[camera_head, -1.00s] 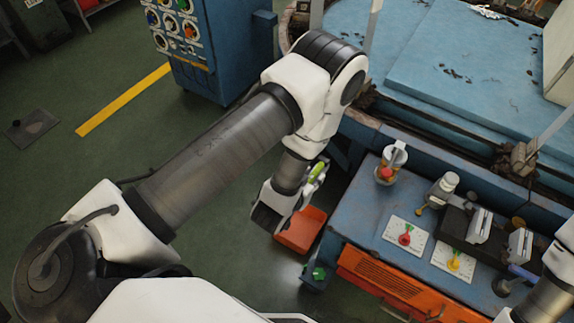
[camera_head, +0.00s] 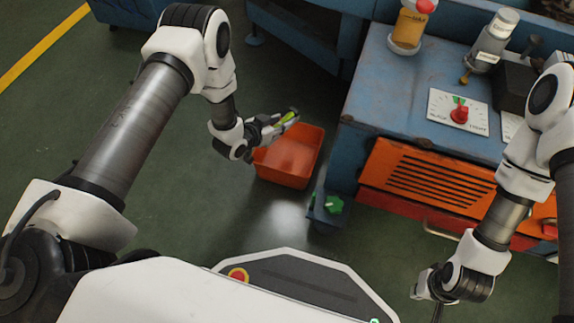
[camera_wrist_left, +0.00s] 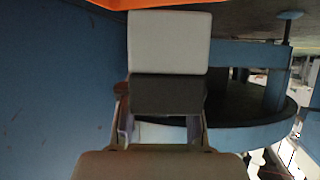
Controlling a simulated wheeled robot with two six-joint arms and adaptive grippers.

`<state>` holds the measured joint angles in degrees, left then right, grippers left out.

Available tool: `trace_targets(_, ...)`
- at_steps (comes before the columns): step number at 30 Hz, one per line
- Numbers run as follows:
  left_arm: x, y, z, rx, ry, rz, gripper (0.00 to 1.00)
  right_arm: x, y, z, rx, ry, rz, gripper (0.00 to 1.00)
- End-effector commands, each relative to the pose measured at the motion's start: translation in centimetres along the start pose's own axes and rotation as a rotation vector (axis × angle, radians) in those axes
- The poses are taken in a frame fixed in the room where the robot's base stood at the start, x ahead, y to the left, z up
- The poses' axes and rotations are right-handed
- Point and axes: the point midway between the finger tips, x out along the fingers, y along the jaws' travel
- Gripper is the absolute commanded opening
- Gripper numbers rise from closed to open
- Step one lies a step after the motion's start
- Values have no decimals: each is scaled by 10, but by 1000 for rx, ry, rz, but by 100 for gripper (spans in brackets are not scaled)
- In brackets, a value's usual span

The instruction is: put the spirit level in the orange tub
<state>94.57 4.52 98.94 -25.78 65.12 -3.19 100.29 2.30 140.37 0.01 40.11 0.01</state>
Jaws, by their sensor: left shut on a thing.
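The orange tub (camera_head: 270,174) stands low beside the blue bench, open side up, and looks empty as far as I can see into it. My left gripper (camera_head: 287,119) is over the tub's far left rim. It is shut on a small yellow-green thing, the spirit level (camera_head: 288,118), which is partly hidden by the fingers. In the left wrist view my gripper (camera_wrist_left: 168,45) shows close up, and the level cannot be made out there. My right gripper (camera_head: 430,292) hangs at the lower right, in front of the bench. Its fingers are too unclear to read.
The blue bench (camera_head: 385,95) stands right of the tub, with an orange vented front panel (camera_head: 425,175). On it are a bottle (camera_head: 408,28), a canister (camera_head: 492,40) and a card with a red knob (camera_head: 459,112). A green knob (camera_head: 333,204) sticks out near the tub. Floor left is clear.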

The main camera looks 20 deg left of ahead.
Motion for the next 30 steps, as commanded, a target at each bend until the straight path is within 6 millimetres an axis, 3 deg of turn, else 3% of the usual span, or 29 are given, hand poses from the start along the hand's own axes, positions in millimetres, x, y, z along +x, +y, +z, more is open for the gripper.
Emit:
trace_targets(6, 25, 1, 46, 0, -1, 1, 0, 32, 1, -2, 6, 4, 1, 0)
trace_targets(14, 44, 1, 83, 0, -1, 1, 0, 57, 2, -3, 11, 8, 1, 0)
trace_targets(30, 49, 1, 90, 0, 0, 0, 0, 61, 2, -3, 13, 9, 1, 0)
